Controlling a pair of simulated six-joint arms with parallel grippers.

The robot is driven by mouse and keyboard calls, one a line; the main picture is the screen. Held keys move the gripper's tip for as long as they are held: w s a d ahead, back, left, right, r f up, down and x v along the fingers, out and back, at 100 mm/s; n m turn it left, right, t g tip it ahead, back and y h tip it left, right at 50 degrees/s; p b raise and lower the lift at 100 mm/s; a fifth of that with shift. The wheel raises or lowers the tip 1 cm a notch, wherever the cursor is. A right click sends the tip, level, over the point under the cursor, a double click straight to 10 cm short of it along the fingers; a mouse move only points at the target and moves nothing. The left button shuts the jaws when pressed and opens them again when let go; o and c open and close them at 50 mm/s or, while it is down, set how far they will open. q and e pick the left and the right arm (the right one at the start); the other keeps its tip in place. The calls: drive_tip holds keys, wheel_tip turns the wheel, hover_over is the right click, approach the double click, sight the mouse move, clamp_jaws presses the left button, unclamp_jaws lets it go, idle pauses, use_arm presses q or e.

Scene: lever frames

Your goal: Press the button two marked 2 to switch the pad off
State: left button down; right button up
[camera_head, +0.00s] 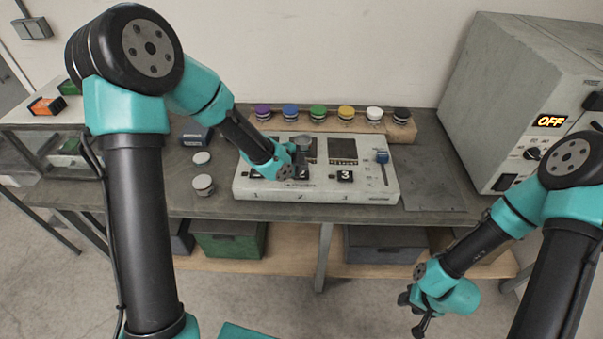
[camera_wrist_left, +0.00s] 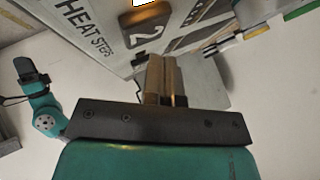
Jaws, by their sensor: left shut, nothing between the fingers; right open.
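The white control panel (camera_head: 320,190) sits on the bench with buttons along its front. The button marked 2 (camera_wrist_left: 145,37) is a dark key with a pale numeral in the left wrist view, beside the words HEAT STEPS. In the head view it is mostly hidden by my left gripper (camera_head: 297,170). The left gripper is shut and empty, its fingertips (camera_wrist_left: 163,62) just below button 2 in the wrist picture; I cannot tell whether they touch the panel. The button marked 3 (camera_head: 345,176) is clear of it. My right gripper (camera_head: 415,312) is open and empty, low in front of the bench.
A row of coloured-lid jars (camera_head: 318,114) stands on a wooden rack behind the panel. A blue slider (camera_head: 382,157) is at the panel's right. A grey cabinet (camera_head: 503,90) with an OFF display (camera_head: 551,121) stands at right. White-lidded jars (camera_head: 203,184) stand left of the panel.

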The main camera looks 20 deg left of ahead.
use_arm(q)
drive_tip(key=shift+f, duration=0.1)
drive_tip(key=shift+f, duration=0.35)
drive_tip(key=shift+f, duration=0.2)
idle(0.9)
drive_tip(key=shift+r, duration=0.7)
drive_tip(key=shift+r, duration=0.1)
drive_tip(key=shift+r, duration=2.9)
